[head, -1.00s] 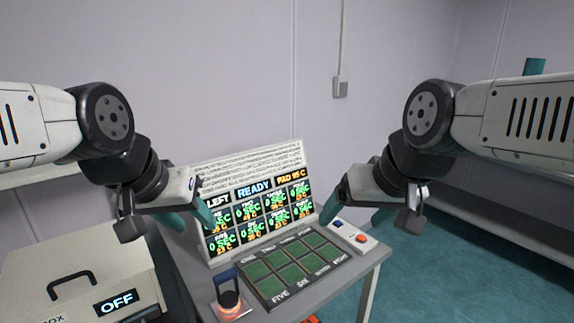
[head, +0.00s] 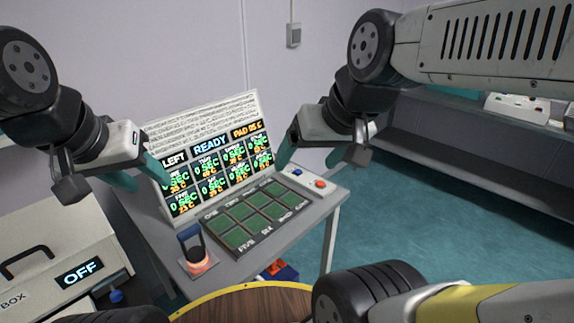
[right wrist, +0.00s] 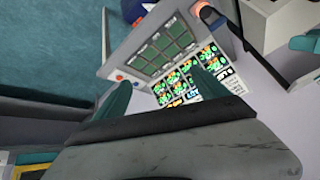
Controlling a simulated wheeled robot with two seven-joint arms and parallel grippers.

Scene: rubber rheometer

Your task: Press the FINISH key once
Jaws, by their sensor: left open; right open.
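A small white key box (head: 309,181) sits at the right end of the grey table, with a blue key (head: 297,172) and an orange-red key (head: 320,184). No FINISH lettering is readable on either. The orange-red key also shows in the right wrist view (right wrist: 119,78). My right gripper (head: 311,155) is open and empty, above and behind the key box, apart from it; its teal fingers show in the right wrist view (right wrist: 160,93). My left gripper (head: 141,176) is open and empty at the left edge of the display panel (head: 215,165), which reads LEFT, READY and PAD 95 C.
A dark pad grid (head: 251,221) with green squares lies before the display. A blue-handled item with a glowing orange base (head: 197,259) stands at the table's front left. A beige box reading OFF (head: 60,255) is at left. Teal floor (head: 420,210) is open at right.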

